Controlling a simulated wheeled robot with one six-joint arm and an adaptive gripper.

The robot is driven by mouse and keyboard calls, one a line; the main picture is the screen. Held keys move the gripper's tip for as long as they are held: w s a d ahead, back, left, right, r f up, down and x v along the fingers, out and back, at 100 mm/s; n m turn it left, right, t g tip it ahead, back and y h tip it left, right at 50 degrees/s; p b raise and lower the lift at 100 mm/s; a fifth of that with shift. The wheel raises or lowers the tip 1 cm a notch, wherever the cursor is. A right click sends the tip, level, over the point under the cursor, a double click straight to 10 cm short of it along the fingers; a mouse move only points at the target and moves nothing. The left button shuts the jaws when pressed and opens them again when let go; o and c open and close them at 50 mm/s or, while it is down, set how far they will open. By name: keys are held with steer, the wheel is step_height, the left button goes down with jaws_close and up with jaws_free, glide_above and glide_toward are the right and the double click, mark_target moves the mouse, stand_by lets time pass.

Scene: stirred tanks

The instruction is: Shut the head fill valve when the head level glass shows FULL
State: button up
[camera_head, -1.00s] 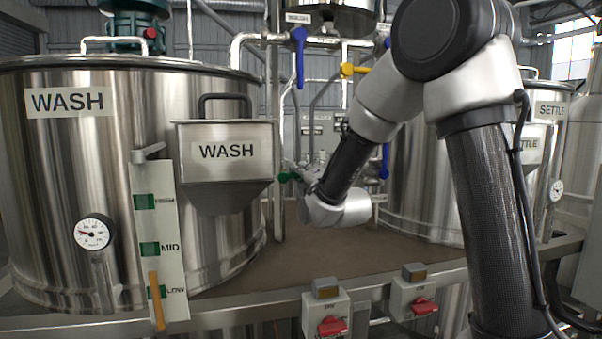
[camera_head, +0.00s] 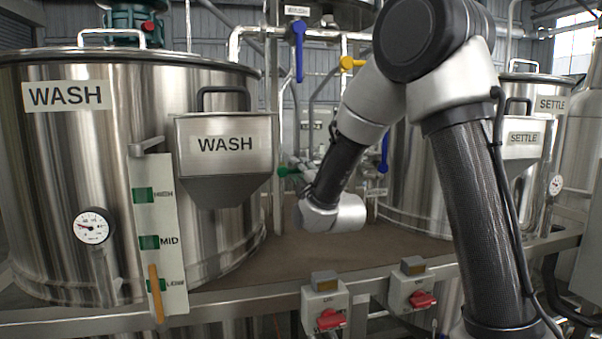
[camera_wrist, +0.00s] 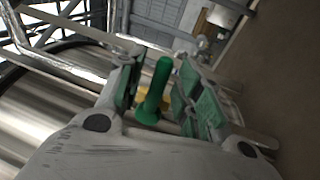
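A green valve handle (camera_wrist: 155,90) stands between my gripper's two fingers (camera_wrist: 158,88) in the wrist view. The fingers are apart, with gaps on both sides of the handle. In the head view a green handle (camera_head: 286,171) shows just left of my gripper, which is partly hidden by my wrist. A blue lever (camera_head: 298,48) hangs down and a yellow handle (camera_head: 352,62) lies sideways on the pipes above. I cannot tell which handle is the head fill valve. No level glass marked FULL is readable; a tank (camera_head: 335,10) is cut off at the top.
The WASH tank (camera_head: 80,150) stands at left with its hopper (camera_head: 225,145) and a HIGH/MID/LOW gauge strip (camera_head: 158,220). A SETTLE hopper (camera_head: 520,150) is at right. Two boxes with red switches (camera_head: 325,305) (camera_head: 412,288) sit on the front rail.

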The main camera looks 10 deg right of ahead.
steer(key=v, duration=0.7)
steer(key=shift+s, duration=0.25)
steer(key=s+d+f+m+g+h, duration=0.1)
steer(key=s+d+m+g, duration=0.3)
steer(key=s, duration=0.7)
steer(key=s+d+f+m+g+h, duration=0.1)
steer(key=s+d+f+m+g, duration=0.2)
steer(key=s+m, duration=0.6)
steer(key=s+d+f+m+g+h, duration=0.1)
steer(key=s+d+m+g, duration=0.5)
steer(key=s, duration=0.7)
steer(key=d+f+g, duration=0.1)
steer(key=g, duration=0.1)
steer(key=shift+f+m+g, duration=0.15)
steer(key=shift+m+g, duration=0.25)
